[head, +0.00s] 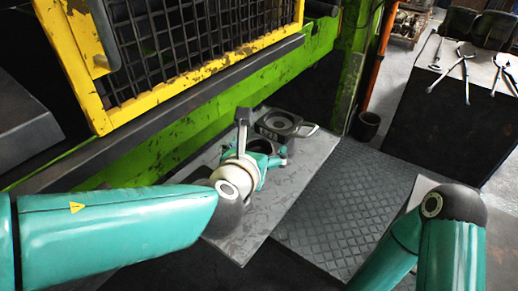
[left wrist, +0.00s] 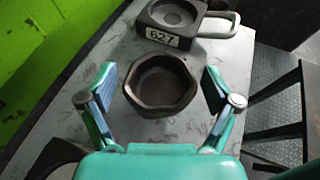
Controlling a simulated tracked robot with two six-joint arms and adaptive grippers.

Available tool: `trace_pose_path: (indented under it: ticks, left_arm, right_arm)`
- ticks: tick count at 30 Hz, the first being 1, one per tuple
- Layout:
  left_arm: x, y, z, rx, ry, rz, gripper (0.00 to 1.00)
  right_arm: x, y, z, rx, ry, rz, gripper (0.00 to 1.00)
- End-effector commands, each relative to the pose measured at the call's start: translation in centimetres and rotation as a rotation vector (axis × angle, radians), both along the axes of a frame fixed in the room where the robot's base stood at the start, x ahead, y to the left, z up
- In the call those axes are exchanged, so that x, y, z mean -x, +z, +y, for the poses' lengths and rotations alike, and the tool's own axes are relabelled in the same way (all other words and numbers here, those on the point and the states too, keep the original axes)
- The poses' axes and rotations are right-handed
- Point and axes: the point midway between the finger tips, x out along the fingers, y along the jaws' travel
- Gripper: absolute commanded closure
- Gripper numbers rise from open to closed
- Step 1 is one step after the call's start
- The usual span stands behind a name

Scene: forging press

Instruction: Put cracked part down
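A dark, hollow, roughly hexagonal metal part (left wrist: 160,85) sits upright on a grey metal table (left wrist: 103,50). I see no crack on it at this size. In the head view, the part is mostly behind my left wrist. My left gripper (left wrist: 160,88) is open, with one finger on each side of the part and a gap between each finger and its wall. The left gripper also shows in the head view (head: 272,158), low over the table. My right arm shows at the lower right of the head view, but its gripper is out of view.
A dark block marked 627 (left wrist: 158,38) with a round recess and a pale handle (left wrist: 222,27) stands just behind the part. The green press (head: 165,150) borders the table's left side. A tong stand (head: 440,110) is at the right.

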Motion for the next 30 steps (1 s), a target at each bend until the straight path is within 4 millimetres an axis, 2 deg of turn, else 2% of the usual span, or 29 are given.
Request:
trace_pose_path:
  ticks: [8,11,14,24,30]
  left_arm:
    - [0.0,0.3,0.0,0.0,0.0,0.0,0.11]
    - [0.7,0.6,0.2,0.002,-0.001,-0.002,0.11]
    - [2.0,1.3,0.5,0.002,-0.001,-0.004,0.11]
    - [8.1,3.9,2.0,0.003,-0.001,-0.003,0.11]
    - [10.3,4.7,2.6,0.001,-0.001,-0.002,0.11]
  right_arm:
    - [0.0,0.3,0.0,0.0,0.0,0.0,0.21]
    - [0.0,0.4,0.0,0.0,0.0,0.0,0.21]
    - [0.0,0.6,0.0,0.0,0.0,0.0,0.21]
    - [0.0,1.8,0.0,0.0,0.0,0.0,0.21]
    - [0.0,2.3,0.0,0.0,0.0,0.0,0.21]
